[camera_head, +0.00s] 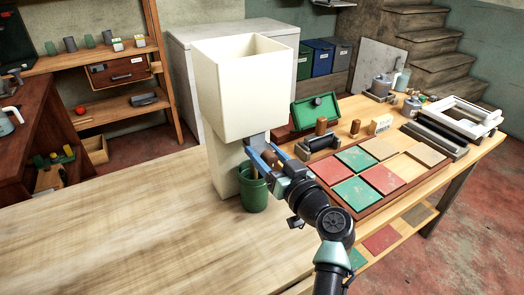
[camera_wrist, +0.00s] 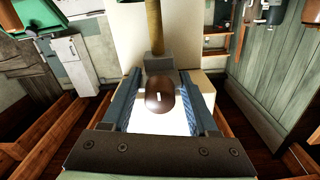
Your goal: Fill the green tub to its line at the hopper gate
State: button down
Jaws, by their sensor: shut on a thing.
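The cream hopper (camera_head: 238,95) stands on the wooden table, with a grey gate fitting (camera_head: 254,142) low on its front. The green tub (camera_head: 254,196) stands upright on the table below the gate; its fill line and contents cannot be made out. My gripper (camera_head: 262,154) is at the gate, above the tub. In the wrist view a dark brown knob (camera_wrist: 161,103) sits between my blue fingers, in front of a grey block (camera_wrist: 162,76). My gripper is shut on this knob. A tan vertical strip (camera_wrist: 154,28) shows beyond it; I cannot tell whether it is pouring material.
A board with red, green and tan tiles (camera_head: 371,175) lies to the right of my arm. An open green box (camera_head: 316,111), rollers and a white frame (camera_head: 463,118) stand behind it. The table's left part (camera_head: 110,225) is clear.

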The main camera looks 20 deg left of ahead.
jog(key=shift+v, duration=0.8)
jog(key=c, duration=0.5)
grip_release()
jog(key=b+v, duration=0.1)
jog(key=v, duration=1.2)
